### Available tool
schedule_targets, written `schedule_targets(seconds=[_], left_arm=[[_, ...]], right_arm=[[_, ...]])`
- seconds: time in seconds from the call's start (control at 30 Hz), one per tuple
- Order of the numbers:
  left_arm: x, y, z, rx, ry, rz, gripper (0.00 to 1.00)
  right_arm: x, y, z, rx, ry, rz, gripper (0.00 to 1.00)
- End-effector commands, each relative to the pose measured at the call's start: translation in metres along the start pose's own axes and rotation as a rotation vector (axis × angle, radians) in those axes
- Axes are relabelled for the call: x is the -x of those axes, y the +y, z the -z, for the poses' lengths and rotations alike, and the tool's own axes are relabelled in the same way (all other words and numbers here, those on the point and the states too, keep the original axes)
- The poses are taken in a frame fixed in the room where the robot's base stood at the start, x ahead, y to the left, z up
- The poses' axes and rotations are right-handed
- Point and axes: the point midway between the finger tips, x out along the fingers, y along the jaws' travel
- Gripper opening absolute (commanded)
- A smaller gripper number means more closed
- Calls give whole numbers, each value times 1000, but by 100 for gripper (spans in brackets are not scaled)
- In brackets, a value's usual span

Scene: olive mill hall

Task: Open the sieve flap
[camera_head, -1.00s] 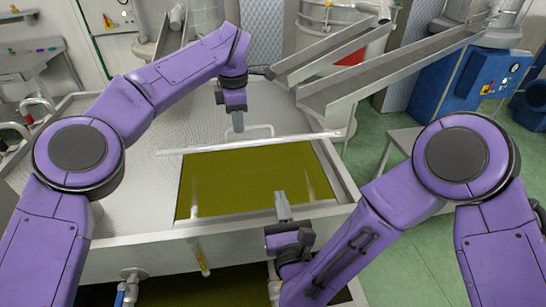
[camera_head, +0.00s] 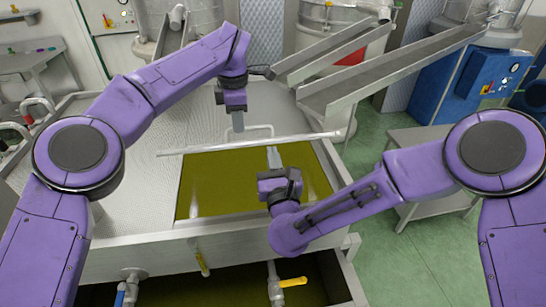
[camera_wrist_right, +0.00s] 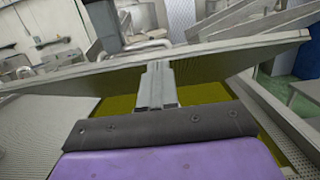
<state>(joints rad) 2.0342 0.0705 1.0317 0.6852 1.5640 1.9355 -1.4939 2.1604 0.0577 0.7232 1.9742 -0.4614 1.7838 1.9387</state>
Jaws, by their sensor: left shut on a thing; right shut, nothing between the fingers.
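The sieve flap (camera_head: 205,140) is a pale metal plate, raised at its front edge above the tank opening, where olive-green liquid (camera_head: 215,190) shows. Its front edge also crosses the right wrist view (camera_wrist_right: 225,52). My left gripper (camera_head: 238,124) points down and is shut on the flap's bar handle (camera_head: 262,127); the fingertips partly hide the grip. My right gripper (camera_head: 273,150) is shut and empty over the opening, its tips close to the flap's front edge. In the right wrist view its tips (camera_wrist_right: 156,68) appear just below that edge; I cannot tell whether they touch.
The tank's front rim (camera_head: 150,252) has a yellow-handled valve (camera_head: 291,281) below it. Metal chutes (camera_head: 385,70) slope in from the back right. A grey side table (camera_head: 425,203) stands right of the tank, and a blue machine (camera_head: 480,75) stands behind.

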Motion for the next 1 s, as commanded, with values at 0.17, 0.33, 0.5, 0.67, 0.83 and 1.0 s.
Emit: schedule_targets(seconds=[0.17,0.33,0.5,0.67,0.83,1.0], left_arm=[[-4,3,3,1,8,-7,0],[-4,2,3,1,8,-6,0],[-4,2,3,0,8,-4,19],[-3,1,2,0,5,-3,38],[-1,1,1,0,3,-3,38],[21,0,0,0,3,-9,38]], right_arm=[[-8,0,-9,-4,0,3,0],[-14,0,-16,-1,-1,1,0],[-14,0,-16,0,-3,1,0],[-14,-1,-15,1,-1,2,0],[-14,-1,-15,1,1,2,0],[-14,-1,-15,2,1,2,0]])
